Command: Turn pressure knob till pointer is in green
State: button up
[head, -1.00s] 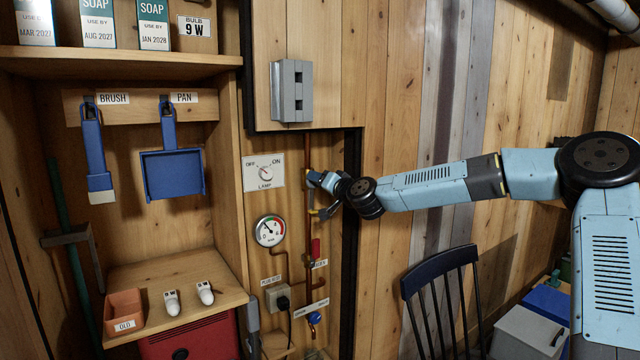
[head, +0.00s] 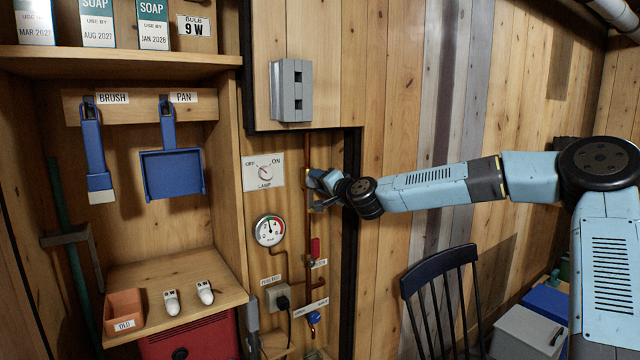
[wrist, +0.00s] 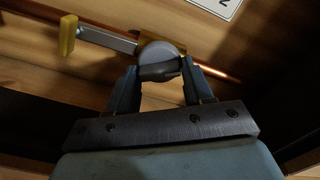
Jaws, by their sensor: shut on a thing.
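My gripper (wrist: 160,90) is shut on a round grey knob (wrist: 158,52), with a finger on each side of its dark grip bar. A grey arm with a yellow end (wrist: 68,35) reaches left from the knob in the wrist view. In the head view my gripper (head: 317,182) is at the copper pipe, and the knob is mostly hidden behind it. The round pressure gauge (head: 270,231) hangs lower left of the gripper. Its pointer stands close to upright. A red band shows at the right of its dial; the pointer's exact place against the green is too small to tell.
A lamp switch (head: 264,172) is left of the gripper. A grey box (head: 291,91) is above. A dark chair (head: 440,285) stands below my arm.

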jog(key=shift+w+d+f, duration=0.1)
jog(key=shift+d, duration=0.1)
jog(key=o, duration=0.8)
jog(key=shift+o, duration=0.8)
jog(key=shift+a, duration=0.1)
jog(key=v, duration=1.3)
jog(key=shift+s+d, duration=0.25)
jog(key=shift+s, duration=0.05)
